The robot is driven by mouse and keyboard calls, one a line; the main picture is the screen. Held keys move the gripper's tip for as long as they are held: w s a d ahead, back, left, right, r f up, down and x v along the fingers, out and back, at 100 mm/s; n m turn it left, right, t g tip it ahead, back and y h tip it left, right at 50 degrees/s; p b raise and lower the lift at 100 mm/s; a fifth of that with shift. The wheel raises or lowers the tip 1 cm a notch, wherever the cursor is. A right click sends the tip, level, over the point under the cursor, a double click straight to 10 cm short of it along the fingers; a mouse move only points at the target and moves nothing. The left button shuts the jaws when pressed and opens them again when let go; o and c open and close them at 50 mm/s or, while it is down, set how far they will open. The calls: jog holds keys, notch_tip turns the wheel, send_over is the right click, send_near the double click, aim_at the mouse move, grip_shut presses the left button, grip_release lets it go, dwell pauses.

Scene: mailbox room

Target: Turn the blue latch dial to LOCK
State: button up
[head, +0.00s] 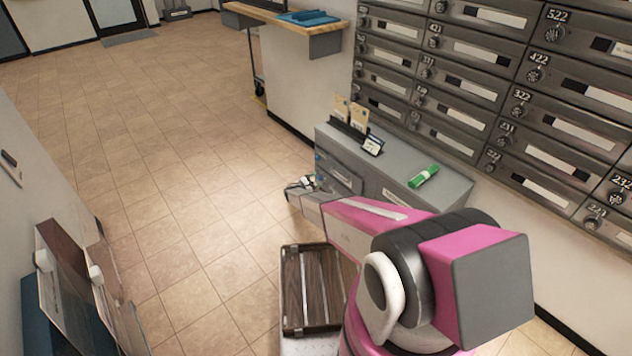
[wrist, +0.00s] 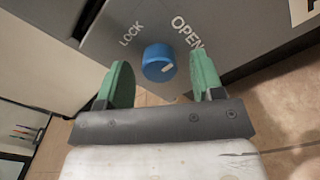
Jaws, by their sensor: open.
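The blue latch dial (wrist: 158,63) is on a grey panel (wrist: 105,30) in the wrist view. The word LOCK (wrist: 131,33) is printed at its upper left and OPEN (wrist: 187,31) at its upper right. My gripper (wrist: 161,66) is open, with one green finger on each side of the dial. I see gaps between fingers and dial; contact is not visible. In the head view my gripper (head: 300,186) is at the left end of the grey cabinet (head: 398,172).
On the cabinet top are a green roll (head: 424,176), a card holder (head: 351,118) and a small sign (head: 373,145). Mailboxes (head: 480,95) line the right wall. A slatted crate (head: 312,288) is below my arm. Tiled floor (head: 170,150) is clear to the left.

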jog(key=c, duration=0.9)
jog(key=shift+n, duration=0.3)
jog(key=n, duration=0.8)
jog(key=shift+n, duration=0.4)
jog(key=n, duration=0.4)
jog(key=shift+n, duration=2.2)
